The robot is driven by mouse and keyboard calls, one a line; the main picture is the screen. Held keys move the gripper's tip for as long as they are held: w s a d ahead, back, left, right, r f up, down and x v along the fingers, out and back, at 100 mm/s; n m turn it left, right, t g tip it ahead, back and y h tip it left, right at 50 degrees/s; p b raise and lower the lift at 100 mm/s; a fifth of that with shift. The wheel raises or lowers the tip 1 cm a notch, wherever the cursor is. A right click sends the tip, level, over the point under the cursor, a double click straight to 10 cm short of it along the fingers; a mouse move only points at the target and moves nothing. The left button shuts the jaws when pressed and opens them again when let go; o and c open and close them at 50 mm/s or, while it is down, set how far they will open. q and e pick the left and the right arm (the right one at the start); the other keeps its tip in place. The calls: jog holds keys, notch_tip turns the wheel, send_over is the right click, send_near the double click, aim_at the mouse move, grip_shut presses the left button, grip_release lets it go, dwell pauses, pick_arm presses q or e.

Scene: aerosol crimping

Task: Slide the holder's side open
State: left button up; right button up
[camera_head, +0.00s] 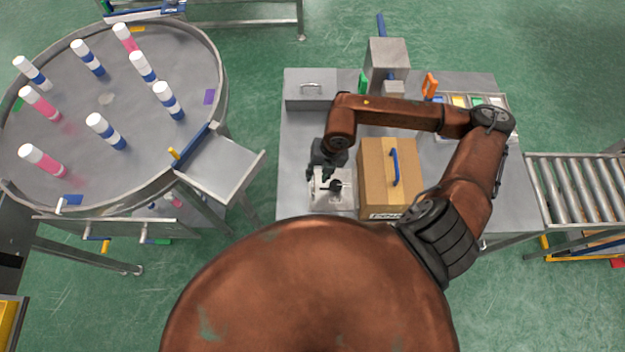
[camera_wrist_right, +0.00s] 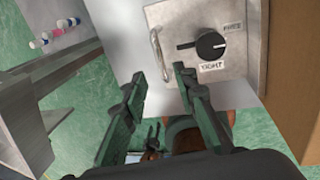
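The holder (camera_head: 347,201) is a small light-metal block on the grey table, left of the cardboard box. In the right wrist view the holder (camera_wrist_right: 195,20) shows a black knob (camera_wrist_right: 210,45), labels and a thin silver bar handle (camera_wrist_right: 156,50) on its left side. My right gripper (camera_head: 326,168) is over the holder and partly hides it in the head view. In the right wrist view the gripper (camera_wrist_right: 160,75) has its two fingers apart, with the handle's lower end between their tips. I cannot tell whether they touch it. My left gripper is not in view.
The cardboard box (camera_head: 374,178) with a blue handle stands close right of the holder. A grey metal box (camera_head: 310,90) is at the table's back left. A round table (camera_head: 120,60) with several pink and blue cans is at left, a roller conveyor (camera_head: 580,190) at right.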

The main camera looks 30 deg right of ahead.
aim_at(313, 184)
jog(key=shift+w+a+f, duration=0.1)
jog(key=shift+a+f, duration=0.1)
jog(key=shift+f, duration=1.1)
jog(key=shift+w+a+f, duration=0.1)
jog(key=shift+a+f, duration=0.05)
jog(key=shift+f, duration=1.1)
jog(key=shift+c, duration=0.7)
grip_shut()
jog(key=shift+w+a, duration=0.1)
